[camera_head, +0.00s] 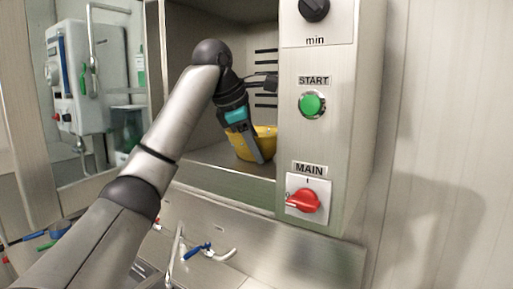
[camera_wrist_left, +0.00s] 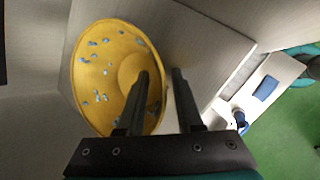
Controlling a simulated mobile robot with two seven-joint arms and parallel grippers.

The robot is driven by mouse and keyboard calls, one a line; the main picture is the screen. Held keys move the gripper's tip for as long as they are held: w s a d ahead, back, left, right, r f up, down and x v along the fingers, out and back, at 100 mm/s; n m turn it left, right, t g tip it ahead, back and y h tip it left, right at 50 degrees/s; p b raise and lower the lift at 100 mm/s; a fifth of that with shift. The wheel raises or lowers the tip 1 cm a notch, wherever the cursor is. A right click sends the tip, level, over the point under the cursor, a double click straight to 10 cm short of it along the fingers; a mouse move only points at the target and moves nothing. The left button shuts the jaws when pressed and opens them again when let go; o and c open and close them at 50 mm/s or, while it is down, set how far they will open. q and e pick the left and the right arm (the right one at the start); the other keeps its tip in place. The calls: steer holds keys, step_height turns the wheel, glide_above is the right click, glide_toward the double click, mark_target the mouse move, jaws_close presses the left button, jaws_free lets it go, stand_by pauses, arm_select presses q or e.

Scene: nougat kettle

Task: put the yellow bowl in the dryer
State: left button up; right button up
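The yellow bowl (camera_head: 265,139) with bluish specks is inside the dryer chamber, on or just above its floor (camera_head: 222,160). In the left wrist view the bowl (camera_wrist_left: 100,62) shows its inside. My left gripper (camera_head: 258,158) reaches into the dryer from the front, pointing down at the bowl. In the wrist view its fingers (camera_wrist_left: 160,78) stand apart, one over the bowl's inside and one outside the rim, with a visible gap around the wall. I cannot see clear contact. My right gripper is in neither view.
The dryer's front panel (camera_head: 345,150) has a green START button (camera_head: 312,104), a red MAIN switch (camera_head: 304,200) and a black knob (camera_head: 314,8). Dark slots (camera_head: 266,84) line the chamber wall. Below are a metal sink area and a blue-handled tap (camera_head: 198,250).

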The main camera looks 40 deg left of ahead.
arm_select(q)
steer(key=shift+s+r, duration=0.1)
steer(key=shift+r, duration=0.25)
steer(key=v, duration=1.1)
steer(key=shift+s+r, duration=0.15)
steer(key=shift+r, duration=0.05)
